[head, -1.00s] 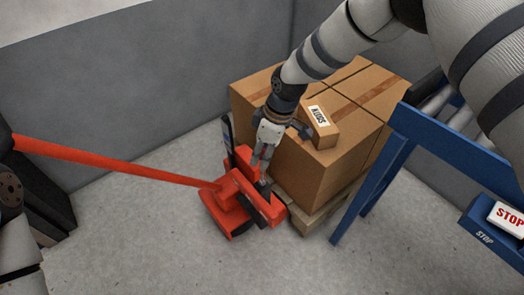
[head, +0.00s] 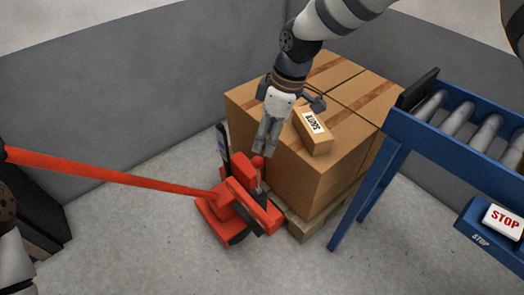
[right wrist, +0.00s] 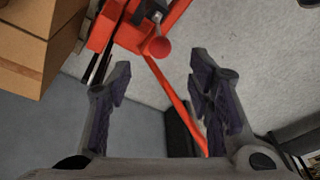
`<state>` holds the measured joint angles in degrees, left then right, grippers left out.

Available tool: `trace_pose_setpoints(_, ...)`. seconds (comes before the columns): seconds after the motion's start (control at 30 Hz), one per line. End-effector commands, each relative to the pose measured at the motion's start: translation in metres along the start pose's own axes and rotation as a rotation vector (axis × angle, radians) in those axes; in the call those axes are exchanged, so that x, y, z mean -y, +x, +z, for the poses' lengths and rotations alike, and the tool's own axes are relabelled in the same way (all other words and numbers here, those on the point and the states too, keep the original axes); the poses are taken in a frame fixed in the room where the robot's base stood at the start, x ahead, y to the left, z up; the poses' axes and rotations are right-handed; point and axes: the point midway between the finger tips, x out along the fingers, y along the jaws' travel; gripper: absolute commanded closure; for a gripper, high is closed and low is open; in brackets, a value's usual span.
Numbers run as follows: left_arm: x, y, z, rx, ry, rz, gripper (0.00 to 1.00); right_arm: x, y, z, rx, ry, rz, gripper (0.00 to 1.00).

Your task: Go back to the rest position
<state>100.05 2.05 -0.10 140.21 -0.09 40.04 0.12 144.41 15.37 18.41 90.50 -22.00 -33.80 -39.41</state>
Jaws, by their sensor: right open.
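My right gripper (head: 266,148) hangs pointing down in the head view, in front of the stacked cardboard boxes and just above the red lever knob (head: 257,161) of the pallet jack. In the right wrist view its two fingers (right wrist: 160,95) are apart with nothing between them. The red knob (right wrist: 159,47) shows beyond the fingertips there. A bit of my left arm shows at the left edge of the head view, but its gripper is out of view.
A red pallet jack (head: 240,208) with a long handle (head: 110,176) stands by a pallet (head: 308,226) of large boxes (head: 335,178). A small labelled box (head: 314,140) lies on top. A blue roller conveyor (head: 440,145) with a STOP button (head: 503,221) is at right.

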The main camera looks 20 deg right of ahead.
Motion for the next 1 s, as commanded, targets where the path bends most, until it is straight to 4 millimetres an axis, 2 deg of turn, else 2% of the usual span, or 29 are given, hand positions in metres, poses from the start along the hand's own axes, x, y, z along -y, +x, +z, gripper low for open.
trace_pose_setpoints(0.1,0.000,0.000,0.000,0.001,0.000,0.000,1.00,0.000,-0.014,0.001,0.000,0.000,-0.001,0.53)
trace_pose_setpoints(0.23,0.000,0.000,0.000,0.001,0.000,0.000,1.00,0.001,-0.018,0.001,0.001,0.000,-0.002,0.53)
trace_pose_setpoints(0.57,0.000,0.000,0.000,0.001,0.000,0.000,1.00,0.001,-0.018,0.001,0.001,0.000,-0.002,0.53)
trace_pose_setpoints(0.67,0.000,-0.002,-0.001,-0.005,0.000,0.000,1.00,0.011,-0.004,0.007,0.008,0.028,-0.020,0.53)
trace_pose_setpoints(0.77,0.000,-0.010,-0.004,-0.023,-0.001,0.001,1.00,0.052,0.043,0.036,0.030,0.148,-0.072,0.53)
trace_pose_setpoints(0.8,0.000,-0.014,-0.006,-0.034,-0.001,0.002,1.00,0.076,0.066,0.055,0.046,0.224,-0.095,0.53)
trace_pose_setpoints(0.87,-0.001,-0.020,-0.009,-0.050,-0.001,0.003,1.00,0.117,0.096,0.090,0.079,0.353,-0.122,0.53)
trace_pose_setpoints(0.9,-0.001,-0.024,-0.011,-0.061,-0.001,0.003,1.00,0.144,0.110,0.115,0.106,0.443,-0.130,0.53)
trace_pose_setpoints(0.97,-0.001,-0.030,-0.013,-0.078,-0.001,0.004,1.00,0.184,0.124,0.155,0.154,0.577,-0.129,0.53)
trace_pose_setpoints(1.0,-0.001,-0.035,-0.015,-0.089,-0.001,0.004,1.00,0.210,0.128,0.183,0.190,0.660,-0.118,0.53)
